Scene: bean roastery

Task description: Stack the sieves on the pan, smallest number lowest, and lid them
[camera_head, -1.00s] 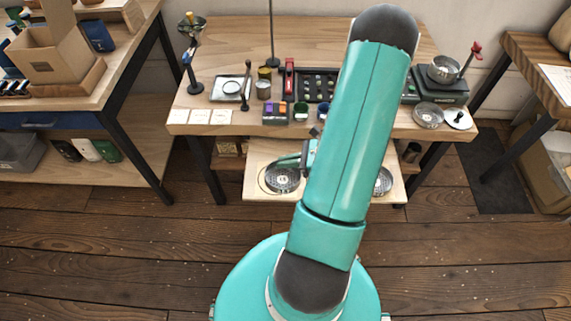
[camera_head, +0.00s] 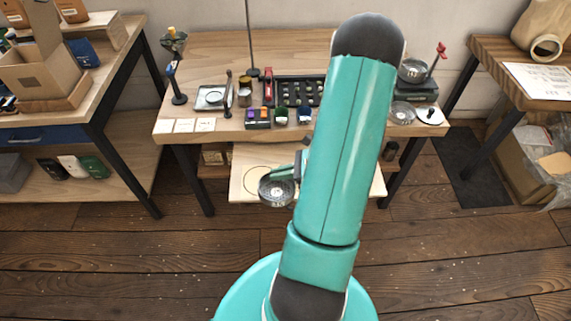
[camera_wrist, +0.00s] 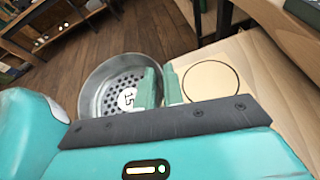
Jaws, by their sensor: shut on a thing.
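My gripper (camera_wrist: 161,88) is shut on the rim of a round metal sieve (camera_wrist: 122,80) marked 15, with one finger inside the wall. The sieve looks level. In the head view this sieve (camera_head: 276,189) is over the front edge of a pull-out board, off its marked circle; my gripper (camera_head: 299,168) is beside it, partly hidden by my arm. A shallow metal dish (camera_head: 403,113), perhaps the pan or another sieve, sits at the table's right. Beside it is a pale disc with a dark knob (camera_head: 430,115), likely the lid. No other sieve shows clearly; my arm covers part of the board.
The pull-out board (camera_head: 243,157) has an empty circle (camera_wrist: 210,81). On the table (camera_head: 200,55) stand a dark tray (camera_head: 291,91), small coloured-top containers (camera_head: 264,114), white cards (camera_head: 185,125) and a metal bowl (camera_head: 412,71) on a device. Side tables flank it.

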